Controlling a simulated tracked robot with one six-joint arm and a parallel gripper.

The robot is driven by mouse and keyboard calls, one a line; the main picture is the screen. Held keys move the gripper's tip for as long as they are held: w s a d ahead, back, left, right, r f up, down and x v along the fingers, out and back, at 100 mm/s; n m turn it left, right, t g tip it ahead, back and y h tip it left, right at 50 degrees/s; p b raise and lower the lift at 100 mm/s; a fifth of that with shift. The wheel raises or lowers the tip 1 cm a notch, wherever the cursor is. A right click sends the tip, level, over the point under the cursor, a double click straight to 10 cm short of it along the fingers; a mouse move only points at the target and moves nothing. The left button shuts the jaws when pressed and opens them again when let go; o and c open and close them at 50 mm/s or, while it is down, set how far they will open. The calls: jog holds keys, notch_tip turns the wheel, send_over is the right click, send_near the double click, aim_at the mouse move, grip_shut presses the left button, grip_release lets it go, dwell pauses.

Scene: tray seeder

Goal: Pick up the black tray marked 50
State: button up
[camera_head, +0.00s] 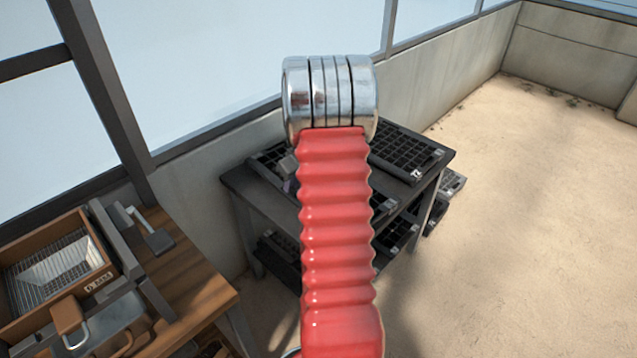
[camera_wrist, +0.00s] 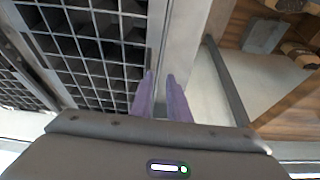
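Black celled trays lie on a dark table. In the head view one tray (camera_head: 402,153) at the right bears a white mark that looks like 72. Another tray (camera_head: 262,163) at the left is partly hidden by my arm. No mark 50 can be read. In the wrist view my gripper (camera_wrist: 160,76) has two purple fingers a small gap apart, beside the right edge of a black tray (camera_wrist: 98,52). I cannot tell whether the rim lies between them. In the head view my red arm hides most of the gripper.
The dark table (camera_head: 233,184) has more black trays on a lower shelf. A wooden bench (camera_head: 200,290) with a brown box (camera_head: 100,272) and metal parts stands at the left. A window wall runs behind. The sandy floor (camera_head: 540,230) at the right is clear.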

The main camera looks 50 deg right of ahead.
aim_at(288, 196)
jog(key=shift+x, duration=2)
jog(key=shift+f, duration=0.1)
jog(key=shift+x, duration=2.55)
jog(key=shift+s+d, duration=0.1)
jog(key=shift+c, duration=0.5)
grip_shut()
